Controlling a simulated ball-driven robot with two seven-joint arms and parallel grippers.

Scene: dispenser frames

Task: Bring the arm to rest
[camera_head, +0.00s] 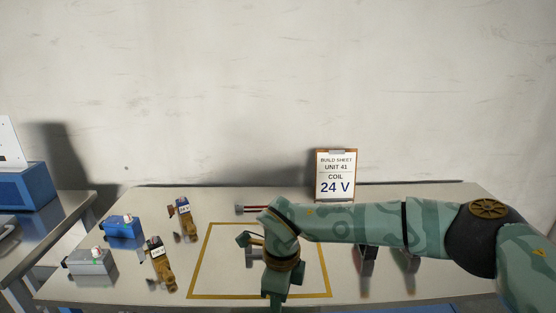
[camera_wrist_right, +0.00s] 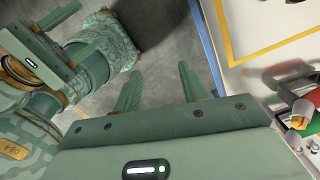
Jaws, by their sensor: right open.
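My right arm (camera_head: 345,223) comes in from the right in the head view, reaches across the table and bends down over the yellow-outlined square. Its fingertips cannot be made out there. In the right wrist view my right gripper (camera_wrist_right: 158,88) is open, its two fingers apart with nothing between them. The fingers hang over grey floor, beside the table edge. Another green gripper body, apparently my left gripper (camera_wrist_right: 62,14), shows at the upper left of that view; its opening cannot be told. My left arm is not in the head view.
The table (camera_head: 350,285) holds a blue unit (camera_head: 123,227), a grey unit (camera_head: 91,262), two labelled brown parts (camera_head: 184,220) (camera_head: 160,264) and a yellow-outlined square (camera_head: 201,262). The build sheet (camera_head: 336,174) reads COIL 24 V. Dark upright parts (camera_head: 367,260) stand beneath my forearm.

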